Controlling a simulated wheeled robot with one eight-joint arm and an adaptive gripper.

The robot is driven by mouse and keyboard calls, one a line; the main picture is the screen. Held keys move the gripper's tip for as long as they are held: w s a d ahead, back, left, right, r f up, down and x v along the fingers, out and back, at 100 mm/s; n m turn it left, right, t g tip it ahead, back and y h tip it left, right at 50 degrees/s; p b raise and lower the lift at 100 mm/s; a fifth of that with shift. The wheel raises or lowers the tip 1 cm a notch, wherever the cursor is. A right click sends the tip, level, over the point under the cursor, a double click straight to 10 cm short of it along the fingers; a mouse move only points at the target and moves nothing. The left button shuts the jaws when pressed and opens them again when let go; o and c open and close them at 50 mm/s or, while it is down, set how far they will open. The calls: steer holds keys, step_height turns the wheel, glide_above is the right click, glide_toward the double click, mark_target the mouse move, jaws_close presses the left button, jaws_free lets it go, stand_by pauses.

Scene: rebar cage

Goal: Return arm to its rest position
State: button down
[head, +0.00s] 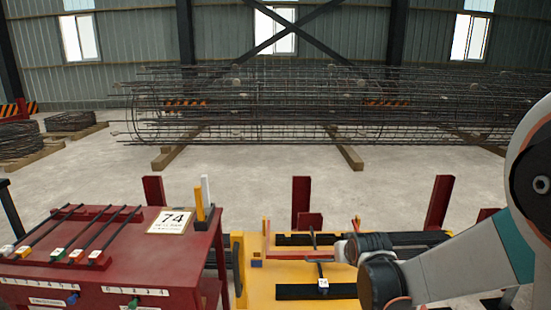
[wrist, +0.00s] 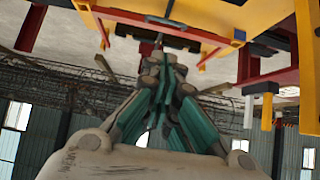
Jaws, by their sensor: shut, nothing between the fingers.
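My arm (head: 460,262) enters the head view from the right edge and bends low at the right, in front of the yellow fixture (head: 262,288). My gripper (wrist: 165,62) shows in the wrist view with its teal and grey fingers drawn together. It is shut and empty, and its tips point up in the picture toward a yellow and red frame (wrist: 200,20). I cannot make out the gripper's fingers in the head view. The wrist picture looks upside down, with the wall windows at the bottom.
A red bench (head: 130,250) with several short bars and a sign "74" stands at the left. Red posts (head: 301,200) rise behind the yellow fixture. A long rebar cage (head: 300,105) lies on timbers farther back. Open concrete floor (head: 240,170) lies between.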

steer(key=s+r+g, duration=0.1)
steer(key=s+r, duration=0.4)
steer(key=s, duration=0.3)
steer(key=s+r, duration=0.4)
steer(key=s, duration=0.3)
steer(key=s+g, duration=0.1)
steer(key=s, duration=1.4)
steer(key=shift+s+d+r, duration=0.2)
steer(key=shift+s+r, duration=0.05)
steer(key=shift+s, duration=0.15)
